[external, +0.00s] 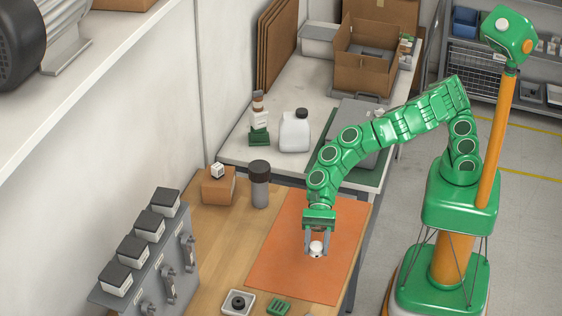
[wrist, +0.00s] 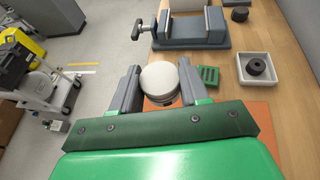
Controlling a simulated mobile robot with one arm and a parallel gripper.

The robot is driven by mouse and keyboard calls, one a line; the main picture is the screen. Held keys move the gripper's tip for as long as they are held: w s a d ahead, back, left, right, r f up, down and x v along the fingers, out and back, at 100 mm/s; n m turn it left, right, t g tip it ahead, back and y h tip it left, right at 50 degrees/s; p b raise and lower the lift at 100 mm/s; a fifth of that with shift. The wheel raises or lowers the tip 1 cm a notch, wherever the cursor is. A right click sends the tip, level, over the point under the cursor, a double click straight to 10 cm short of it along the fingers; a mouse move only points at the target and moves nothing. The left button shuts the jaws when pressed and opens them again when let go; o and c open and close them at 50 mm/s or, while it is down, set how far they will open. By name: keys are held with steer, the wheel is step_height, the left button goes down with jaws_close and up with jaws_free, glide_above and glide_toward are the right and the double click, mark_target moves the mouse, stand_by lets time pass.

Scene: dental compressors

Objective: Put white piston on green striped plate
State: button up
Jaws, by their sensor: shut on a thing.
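The white piston (external: 316,250) is a short white cylinder with a round top, held between the fingers of my gripper (external: 316,241) over the orange mat. In the wrist view the piston (wrist: 160,79) sits between the two grey fingers of my gripper (wrist: 158,84), its lower part showing dark rings. The green striped plate (external: 278,307) lies on the wooden bench at the bottom edge of the external view, in front of the mat. It also shows in the wrist view (wrist: 209,75), right of the piston and apart from it. Nothing is seen on the plate.
A white square tray (external: 238,303) with a black round part stands beside the plate. A grey vise (wrist: 192,28) stands beyond the plate in the wrist view. The orange mat (external: 286,255) is otherwise clear. A dark-lidded grey jar (external: 260,186) stands behind it.

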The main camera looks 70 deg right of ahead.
steer(key=shift+f, duration=0.4)
steer(key=shift+w+a+f, duration=0.2)
steer(key=shift+a+f, duration=0.1)
steer(key=shift+a, duration=0.2)
steer(key=a, duration=0.1)
glide_above(279, 305)
steer(key=shift+a+f, duration=0.1)
steer(key=shift+f, duration=6.1)
steer(key=shift+f, duration=0.1)
